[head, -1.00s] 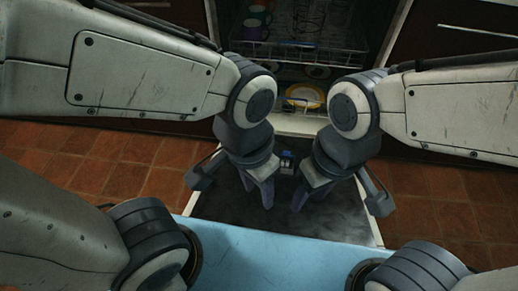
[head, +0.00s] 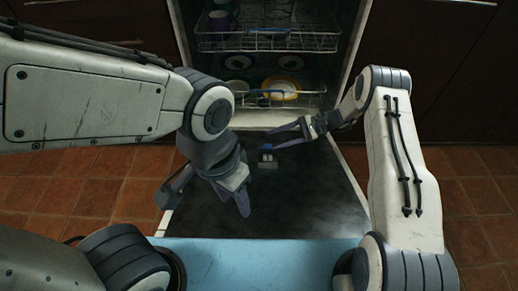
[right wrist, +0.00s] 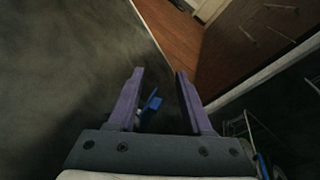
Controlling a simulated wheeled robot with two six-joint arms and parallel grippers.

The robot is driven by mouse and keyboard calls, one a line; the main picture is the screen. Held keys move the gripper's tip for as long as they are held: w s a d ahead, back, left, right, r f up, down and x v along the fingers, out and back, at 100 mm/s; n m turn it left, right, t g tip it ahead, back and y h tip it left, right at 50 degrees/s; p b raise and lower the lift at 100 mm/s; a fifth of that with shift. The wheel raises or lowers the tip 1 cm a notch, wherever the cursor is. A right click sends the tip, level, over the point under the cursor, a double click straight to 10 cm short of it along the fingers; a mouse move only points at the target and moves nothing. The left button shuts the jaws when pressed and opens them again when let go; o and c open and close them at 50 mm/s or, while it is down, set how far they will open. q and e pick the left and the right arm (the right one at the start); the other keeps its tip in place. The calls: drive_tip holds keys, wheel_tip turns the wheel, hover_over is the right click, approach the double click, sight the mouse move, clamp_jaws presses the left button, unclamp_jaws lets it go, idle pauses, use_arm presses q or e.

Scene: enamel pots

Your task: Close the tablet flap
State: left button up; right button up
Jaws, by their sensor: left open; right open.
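The tablet dispenser (head: 267,157) is a small pale box set in the lowered dark dishwasher door. Its blue tablet flap (head: 267,148) stands raised at the dispenser's far edge. My right gripper (head: 275,138) is open and points left, with its fingers close to the flap. In the right wrist view the blue flap (right wrist: 151,104) shows tilted up between the open purple fingers (right wrist: 158,73), nearer the left one. I cannot tell whether a finger touches it. My left gripper (head: 238,203) is open and empty, pointing down over the door, left of and nearer than the dispenser.
The upper rack (head: 270,42) holds a purple mug (head: 219,21). A light blue surface (head: 258,262) lies at the near edge of the door. The door's near right part is clear.

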sight(268, 148)
drive_tip(key=d+f+m+t+y, duration=0.1)
drive_tip(key=f, duration=0.1)
drive_tip(key=w+d+f+m+t, duration=0.1)
drive_tip(key=d+f, duration=0.1)
drive_tip(key=w+d+f+t+y, duration=0.1)
drive_tip(key=f, duration=0.1)
drive_tip(key=shift+d+m+y, duration=0.15)
drive_tip(key=shift+m+y, duration=0.15)
drive_tip(key=shift+m, duration=0.1)
drive_tip(key=shift+y, duration=0.3)
drive_tip(key=a+b, duration=0.2)
drive_tip(key=a, duration=0.8)
drive_tip(key=shift+a+f+b, duration=0.1)
drive_tip(key=shift+a+b, duration=0.1)
drive_tip(key=shift+b, duration=0.2)
